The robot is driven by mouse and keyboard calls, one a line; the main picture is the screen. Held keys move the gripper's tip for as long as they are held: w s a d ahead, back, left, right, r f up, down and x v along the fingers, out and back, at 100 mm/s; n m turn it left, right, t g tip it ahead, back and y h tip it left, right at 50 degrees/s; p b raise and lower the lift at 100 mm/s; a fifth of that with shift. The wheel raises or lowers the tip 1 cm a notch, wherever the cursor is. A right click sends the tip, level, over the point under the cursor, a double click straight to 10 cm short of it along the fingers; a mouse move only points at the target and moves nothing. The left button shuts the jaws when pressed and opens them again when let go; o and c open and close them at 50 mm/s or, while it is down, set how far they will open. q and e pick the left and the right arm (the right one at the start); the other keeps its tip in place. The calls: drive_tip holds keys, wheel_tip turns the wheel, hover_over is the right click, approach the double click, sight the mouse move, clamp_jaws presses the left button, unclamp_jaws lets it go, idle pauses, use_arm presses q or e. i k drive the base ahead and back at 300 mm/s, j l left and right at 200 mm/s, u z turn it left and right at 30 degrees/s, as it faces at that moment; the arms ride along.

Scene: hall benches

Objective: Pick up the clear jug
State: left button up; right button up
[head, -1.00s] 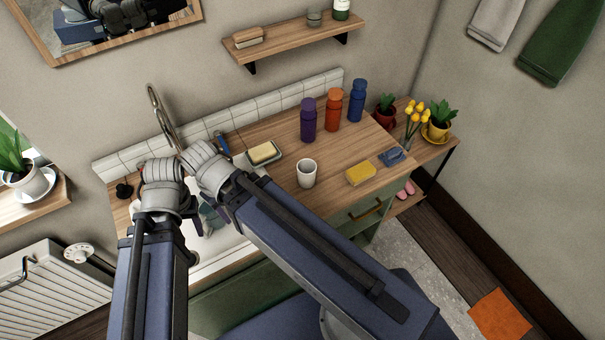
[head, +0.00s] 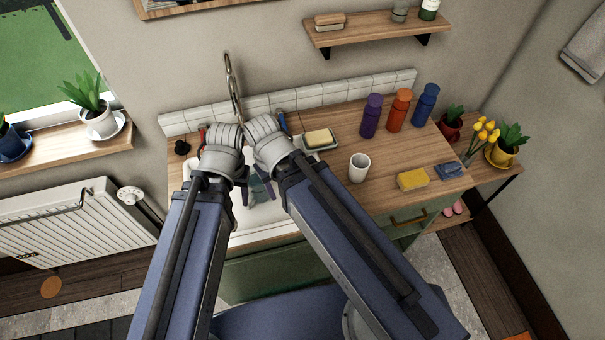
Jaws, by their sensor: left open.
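I cannot make out the clear jug in the head view. My two forearms come up from the bottom and their grey wrists meet over the white sink (head: 263,220), hiding much of it. My left gripper (head: 256,188) shows only in part, as grey-teal and dark pieces low over the basin between the forearms. It is open, and I see nothing held in it. My right gripper is hidden behind its own wrist and forearm.
A tall tap (head: 232,85) stands behind my wrists. On the wooden counter are a sponge on a dish (head: 319,139), a white cup (head: 359,168), a yellow sponge (head: 412,180), and purple (head: 371,116), orange (head: 399,110) and blue (head: 426,104) bottles. A radiator (head: 75,220) is at left.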

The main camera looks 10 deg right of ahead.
sight(257, 192)
drive_tip(key=k+j+z, duration=0.1)
drive_tip(key=j+z, duration=0.25)
drive_tip(key=k+j+z, duration=0.1)
drive_tip(key=j+z, duration=0.3)
drive_tip(key=k+j+z, duration=0.15)
drive_tip(key=z, duration=0.2)
drive_tip(key=j, duration=0.1)
